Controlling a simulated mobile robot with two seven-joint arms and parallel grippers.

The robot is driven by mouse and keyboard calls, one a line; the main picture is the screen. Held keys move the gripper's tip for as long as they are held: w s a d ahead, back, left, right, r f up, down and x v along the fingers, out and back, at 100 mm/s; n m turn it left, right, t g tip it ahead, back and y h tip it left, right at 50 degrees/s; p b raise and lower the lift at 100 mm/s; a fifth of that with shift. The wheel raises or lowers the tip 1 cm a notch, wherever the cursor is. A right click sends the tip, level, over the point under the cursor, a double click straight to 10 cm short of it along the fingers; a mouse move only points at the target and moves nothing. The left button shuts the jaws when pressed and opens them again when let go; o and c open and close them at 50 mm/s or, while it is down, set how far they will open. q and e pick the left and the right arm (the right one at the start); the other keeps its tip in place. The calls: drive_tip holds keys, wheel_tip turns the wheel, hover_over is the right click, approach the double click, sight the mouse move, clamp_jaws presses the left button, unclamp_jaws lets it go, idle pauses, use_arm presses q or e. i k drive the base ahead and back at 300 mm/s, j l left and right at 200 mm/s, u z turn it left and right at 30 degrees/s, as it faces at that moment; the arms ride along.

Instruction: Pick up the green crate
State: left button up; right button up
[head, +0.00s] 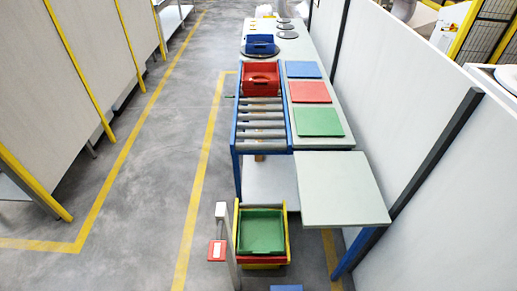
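The green crate (261,231) is an open, empty-looking bin at the lower middle of the head view. It sits on top of a red crate (262,260) and a yellow holder or crate (287,239), of which only edges show. Neither of my grippers is in view, and nothing is seen touching the green crate.
A grey post (222,220) stands left of the crates, with a small red panel (216,251). A pale tabletop (343,188) lies to the right. Behind are a roller conveyor (262,124) with a red crate (261,78) and a blue crate (261,44). Floor to the left is clear.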

sight(261, 234)
drive_tip(key=i+j+z, duration=0.5)
drive_tip(key=i+j, duration=0.2)
drive_tip(key=i+j+z, duration=0.25)
drive_tip(key=j, duration=0.3)
drive_tip(key=i+j+z, duration=0.2)
drive_tip(key=j, duration=0.3)
drive_tip(key=i+j+z, duration=0.25)
drive_tip(key=j, duration=0.35)
drive_tip(key=i+j+z, duration=0.25)
drive_tip(key=j, duration=0.35)
drive_tip(key=i+j+z, duration=0.1)
drive_tip(key=j+z, duration=0.15)
drive_tip(key=j, duration=0.35)
drive_tip(key=j+z, duration=0.25)
drive_tip(key=j, duration=0.4)
